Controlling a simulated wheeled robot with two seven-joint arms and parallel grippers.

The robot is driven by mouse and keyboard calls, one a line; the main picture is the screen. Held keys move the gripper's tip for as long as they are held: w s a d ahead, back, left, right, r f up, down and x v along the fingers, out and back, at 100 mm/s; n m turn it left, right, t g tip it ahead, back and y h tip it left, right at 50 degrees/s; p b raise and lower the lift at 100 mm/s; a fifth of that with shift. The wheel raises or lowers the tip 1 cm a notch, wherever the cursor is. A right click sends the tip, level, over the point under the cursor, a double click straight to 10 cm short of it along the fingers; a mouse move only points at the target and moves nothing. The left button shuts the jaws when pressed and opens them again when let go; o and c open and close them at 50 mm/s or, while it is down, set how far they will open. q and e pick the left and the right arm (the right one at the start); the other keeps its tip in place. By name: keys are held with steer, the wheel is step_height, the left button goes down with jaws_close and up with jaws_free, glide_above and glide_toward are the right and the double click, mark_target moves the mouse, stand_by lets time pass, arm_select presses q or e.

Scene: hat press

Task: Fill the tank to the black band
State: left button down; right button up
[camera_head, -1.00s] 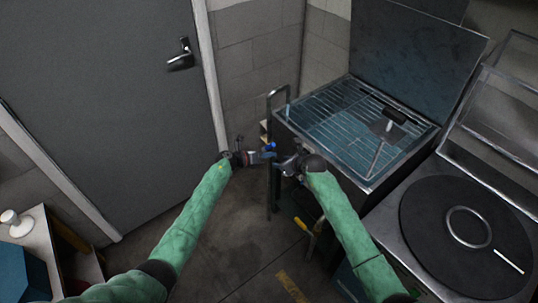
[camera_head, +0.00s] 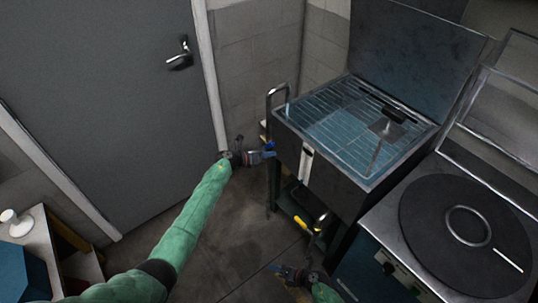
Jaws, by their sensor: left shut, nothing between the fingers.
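The steel tank (camera_head: 335,182) stands right of centre with its lid raised. Bluish water (camera_head: 345,128) shows under a wire rack inside it. A bent metal spout (camera_head: 277,92) reaches over the tank's left rim, with a pale blue streak below its mouth. A blue lever (camera_head: 270,146) sits low on the pipe. My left gripper (camera_head: 266,154) is shut and empty, right beside the lever; I cannot tell if they touch. A pale upright strip (camera_head: 306,163) is on the tank's front; the black band cannot be made out clearly. My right gripper (camera_head: 288,272) is low, near the floor; its jaws are unclear.
A yellow-handled part (camera_head: 301,223) sits under the tank. A steel counter with a round black plate (camera_head: 465,225) and a metal ring is at the right. A grey door (camera_head: 110,90) fills the left. Floor between is clear.

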steer(key=s+d+f+m+t+h, duration=0.1)
steer(key=s+d+f+m+h, duration=0.45)
steer(key=m, duration=0.55)
steer(key=s+d+f+m+t+h, duration=0.2)
steer(key=s+d+f+m+h, duration=0.15)
steer(key=d+f+m, duration=0.6)
steer(key=s+f+m+g, duration=0.4)
steer(key=s+m+g, duration=0.3)
steer(key=s+m, duration=0.45)
arm_select(q)
steer(key=shift+w+a+r+n+g+h+b, duration=0.3)
steer(key=shift+r+n+b, duration=0.35)
steer(key=shift+b, duration=0.4)
arm_select(e)
steer(key=shift+g, duration=0.3)
steer(key=shift+w+a+r, duration=0.15)
steer(key=shift+w+r, duration=0.15)
steer(key=shift+r, duration=0.4)
steer(key=shift+w+a+r, duration=0.2)
steer(key=shift+w+r, duration=0.1)
steer(key=shift+r, duration=0.35)
steer(key=shift+w+a+r, duration=0.15)
steer(key=shift+w+r, duration=0.15)
steer(key=shift+r, duration=0.4)
arm_select(q)
steer(key=shift+f, duration=0.1)
